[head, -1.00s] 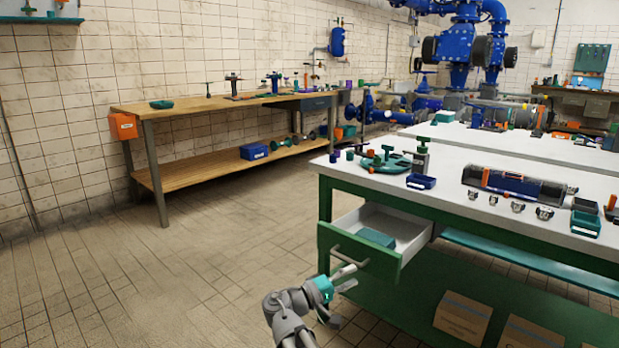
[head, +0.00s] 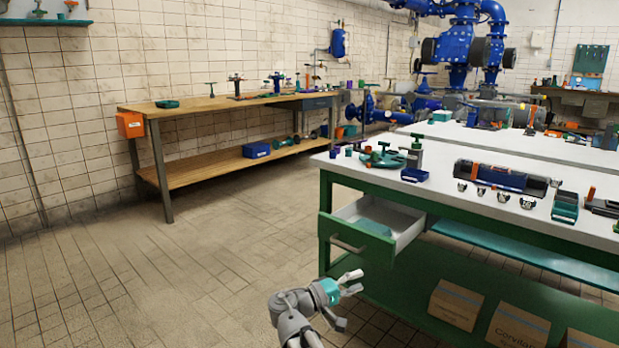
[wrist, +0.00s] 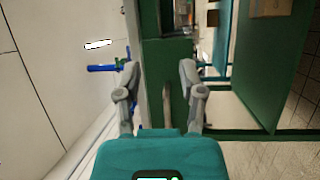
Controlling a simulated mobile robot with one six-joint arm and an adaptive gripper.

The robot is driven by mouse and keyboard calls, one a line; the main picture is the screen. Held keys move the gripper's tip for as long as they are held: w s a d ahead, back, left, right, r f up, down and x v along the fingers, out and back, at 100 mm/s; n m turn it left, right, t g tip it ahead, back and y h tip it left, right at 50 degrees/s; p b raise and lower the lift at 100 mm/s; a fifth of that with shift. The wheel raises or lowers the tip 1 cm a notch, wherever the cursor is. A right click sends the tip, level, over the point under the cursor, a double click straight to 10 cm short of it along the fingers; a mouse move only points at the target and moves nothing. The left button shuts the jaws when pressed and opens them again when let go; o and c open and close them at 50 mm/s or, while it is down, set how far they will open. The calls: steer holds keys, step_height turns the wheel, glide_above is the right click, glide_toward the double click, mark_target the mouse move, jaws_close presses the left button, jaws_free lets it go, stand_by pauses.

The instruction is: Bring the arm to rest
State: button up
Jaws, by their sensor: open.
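My gripper (head: 352,298) is open and empty, low in front of the green workbench (head: 326,195), with its teal body and grey fingers in view. In the head view it is just below and in front of an open drawer (head: 362,251) with a bar handle (head: 347,245). A gap shows between the fingers and the handle. In the wrist view my gripper (wrist: 159,72) has its fingers spread, with the green drawer front and the handle (wrist: 166,105) beyond them. Nothing is between the fingers. The arm is bent.
A teal item (head: 371,227) lies in the drawer. The white bench top (head: 480,155) carries several valves, trays and fittings. Cardboard boxes (head: 455,304) stand on its lower shelf. A wooden workbench (head: 210,105) stands along the wall. The tiled floor to the left is clear.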

steer(key=s+d+f+m+g+y+p, duration=0.1)
steer(key=s+d+f+g+y+p, duration=0.3)
steer(key=d+f+g+y, duration=0.25)
steer(key=s+f+m+g+y+p, duration=0.1)
steer(key=s+f+m+y+p, duration=0.2)
steer(key=s+f+y+p, duration=0.55)
step_height(320, 180, up, 42)
steer(key=w+a+y+p, duration=0.1)
steer(key=y+p, duration=0.1)
steer(key=p, duration=3.2)
steer(key=shift+w+f+y, duration=0.25)
steer(key=shift+y, duration=0.05)
